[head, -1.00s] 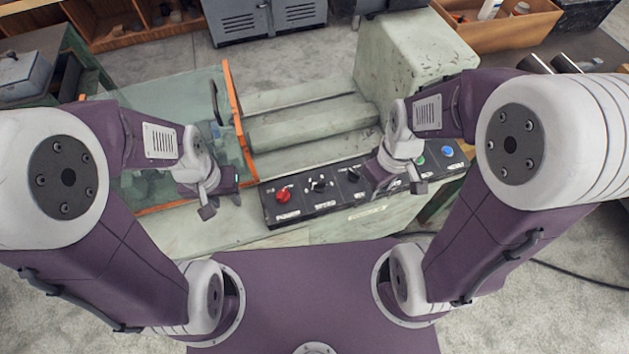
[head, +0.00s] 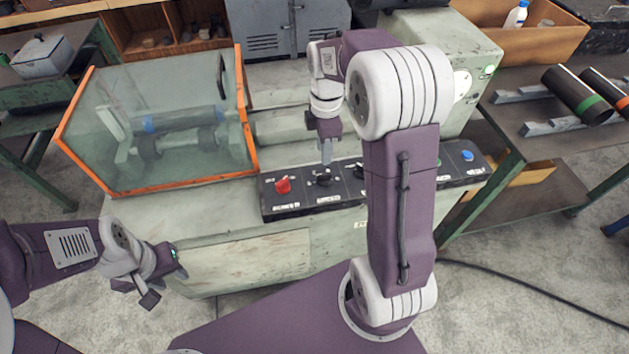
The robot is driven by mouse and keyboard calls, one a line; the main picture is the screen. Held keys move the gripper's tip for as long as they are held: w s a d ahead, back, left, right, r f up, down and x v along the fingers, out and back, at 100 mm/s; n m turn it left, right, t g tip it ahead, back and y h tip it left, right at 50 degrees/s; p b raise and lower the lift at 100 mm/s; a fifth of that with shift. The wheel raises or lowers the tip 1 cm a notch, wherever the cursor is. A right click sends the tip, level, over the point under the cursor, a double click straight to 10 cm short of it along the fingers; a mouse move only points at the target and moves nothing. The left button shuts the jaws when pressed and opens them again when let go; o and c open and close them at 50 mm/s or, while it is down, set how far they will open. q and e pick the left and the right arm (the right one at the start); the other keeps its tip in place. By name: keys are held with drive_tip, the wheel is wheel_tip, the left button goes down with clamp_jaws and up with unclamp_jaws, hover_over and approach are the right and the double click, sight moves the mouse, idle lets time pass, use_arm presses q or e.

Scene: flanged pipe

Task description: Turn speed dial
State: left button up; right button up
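The black control panel (head: 300,205) runs along the front of the green machine, with a red knob (head: 283,185) at its left end. A black dial (head: 323,178) sits just right of it. The small white labels are too blurred to read. My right gripper (head: 326,153) points down directly above the black dial, with its fingertips close to it; contact and finger opening cannot be told. My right arm hides part of the panel's middle. A blue button (head: 468,156) shows at the panel's right end. My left gripper (head: 166,280) is low in front of the machine, away from the panel.
A clear guard with an orange frame (head: 152,195) stands left of the panel. The machine's pale green housing (head: 475,55) rises behind right. A rack table (head: 540,150) with dark pipes (head: 577,95) is at right. Floor in front is open.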

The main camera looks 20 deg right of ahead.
sight(324, 174)
wheel_tip(324, 174, down, 8)
drive_tip(key=shift+d+f+b, duration=0.1)
drive_tip(key=shift+b, duration=0.55)
drive_tip(key=shift+s+f, duration=0.15)
drive_tip(key=shift+f, duration=0.3)
clamp_jaws()
